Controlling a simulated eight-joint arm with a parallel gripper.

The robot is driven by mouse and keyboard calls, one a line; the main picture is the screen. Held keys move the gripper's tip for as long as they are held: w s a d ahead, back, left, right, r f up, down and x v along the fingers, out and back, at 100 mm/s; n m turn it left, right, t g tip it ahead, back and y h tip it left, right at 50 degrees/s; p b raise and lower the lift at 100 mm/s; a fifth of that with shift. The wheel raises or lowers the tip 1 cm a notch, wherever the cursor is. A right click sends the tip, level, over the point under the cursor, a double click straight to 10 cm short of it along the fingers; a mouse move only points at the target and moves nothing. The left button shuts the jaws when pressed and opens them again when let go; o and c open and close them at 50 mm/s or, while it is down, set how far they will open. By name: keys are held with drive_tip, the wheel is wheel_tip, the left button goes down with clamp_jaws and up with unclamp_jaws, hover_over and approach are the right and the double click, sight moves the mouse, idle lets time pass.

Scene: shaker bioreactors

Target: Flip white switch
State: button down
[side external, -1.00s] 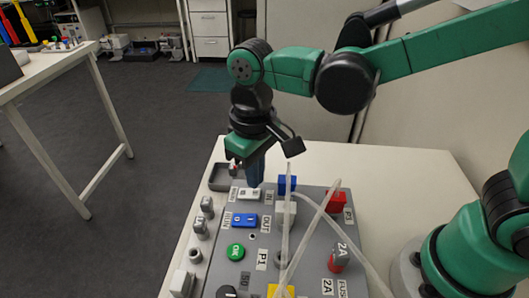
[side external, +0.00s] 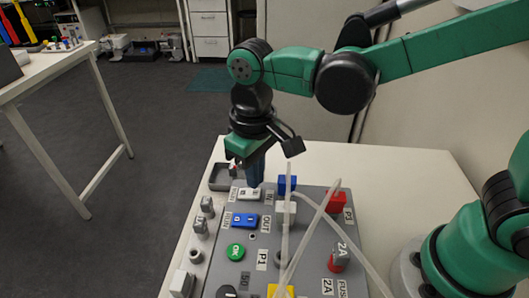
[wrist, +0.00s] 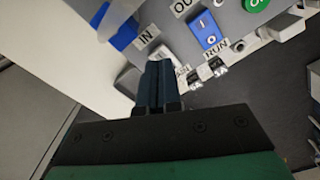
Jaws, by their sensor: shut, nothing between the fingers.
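The white switch (side external: 249,194) is a small rocker on the grey panel (side external: 262,240), near its far edge. My gripper (side external: 256,184) points down at the right end of the switch, with its dark blue fingers together and nothing between them. The fingertips look very close to the switch or on it; I cannot tell whether they touch. In the wrist view the shut fingers (wrist: 160,65) cover most of the switch, and which way it is tipped cannot be made out.
A blue switch (side external: 244,220) and a green OK button (side external: 235,251) lie nearer on the panel. A blue block (side external: 287,184), a red block (side external: 335,203) and pale tubes (side external: 310,231) are to the right. A grey tray (side external: 220,177) is at the far left. The white table is clear to the right.

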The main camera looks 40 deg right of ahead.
sight(256, 192)
drive_tip(key=shift+f, duration=1.15)
idle(0.9)
drive_tip(key=shift+r, duration=3.55)
drive_tip(key=s+d+f+m+t, duration=0.1)
drive_tip(key=s+d+m+t, duration=0.1)
drive_tip(key=d+t, duration=0.5)
drive_tip(key=shift+d+f+m, duration=0.2)
drive_tip(key=shift+d+m, duration=0.3)
drive_tip(key=shift+d, duration=2.7)
